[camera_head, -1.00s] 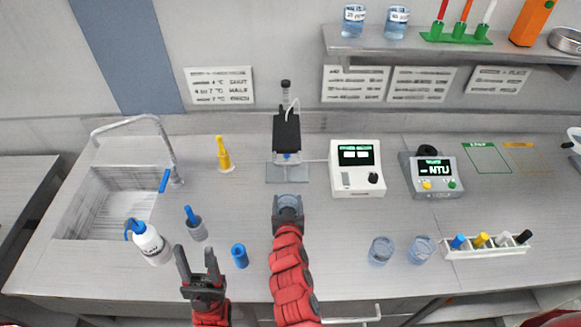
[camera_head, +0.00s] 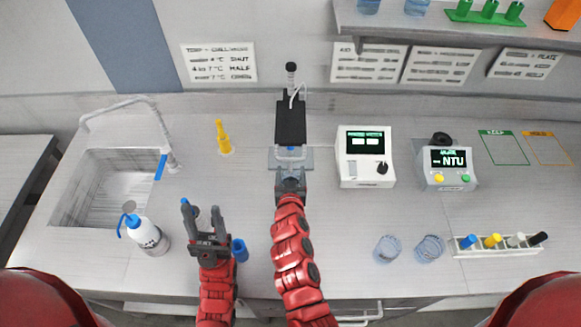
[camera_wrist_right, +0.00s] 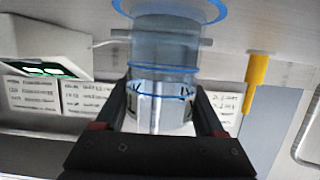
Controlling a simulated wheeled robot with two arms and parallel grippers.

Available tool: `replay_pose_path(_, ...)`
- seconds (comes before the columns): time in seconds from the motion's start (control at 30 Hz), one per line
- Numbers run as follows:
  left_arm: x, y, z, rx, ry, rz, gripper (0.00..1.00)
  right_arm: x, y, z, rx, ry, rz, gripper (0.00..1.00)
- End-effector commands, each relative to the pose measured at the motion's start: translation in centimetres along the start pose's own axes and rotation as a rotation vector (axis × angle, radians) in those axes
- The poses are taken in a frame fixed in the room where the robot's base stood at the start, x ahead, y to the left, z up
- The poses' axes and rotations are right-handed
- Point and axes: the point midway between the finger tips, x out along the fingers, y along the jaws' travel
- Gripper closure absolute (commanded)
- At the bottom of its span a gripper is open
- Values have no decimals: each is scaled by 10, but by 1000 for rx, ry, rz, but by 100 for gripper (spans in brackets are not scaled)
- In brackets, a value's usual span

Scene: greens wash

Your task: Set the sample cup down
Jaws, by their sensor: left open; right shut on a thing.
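The sample cup (camera_wrist_right: 165,50), clear with a blue rim and a blue line, is between the fingers of my right gripper (camera_wrist_right: 163,92), which is shut on it. In the head view my right gripper (camera_head: 290,182) is at the front of the black stirrer stand's grey base (camera_head: 308,158). The cup is mostly hidden there, and I cannot tell whether it touches the base.
A white meter (camera_head: 365,160) stands right of the stand, with the NTU meter (camera_head: 446,165) beyond. Two clear cups (camera_head: 387,249) and a vial rack (camera_head: 497,243) are at right. A wash bottle (camera_head: 147,234), sink (camera_head: 110,190) and yellow bottle (camera_head: 223,138) are at left.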

Motion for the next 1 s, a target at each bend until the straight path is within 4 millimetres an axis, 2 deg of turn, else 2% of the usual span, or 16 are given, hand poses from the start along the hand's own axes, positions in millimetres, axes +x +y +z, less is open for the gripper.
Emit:
replay_pose_path(0.37,-5,0,1,0,0,0,50,1,0,3,0,3,-1,100)
replay_pose_path(0.4,-5,0,1,0,0,0,50,1,0,3,0,2,-1,27)
replay_pose_path(0.57,-4,0,1,0,0,0,50,1,0,2,0,2,-1,0)
replay_pose_path(1.0,2,0,0,0,0,0,50,-1,1,-4,0,2,-1,0)
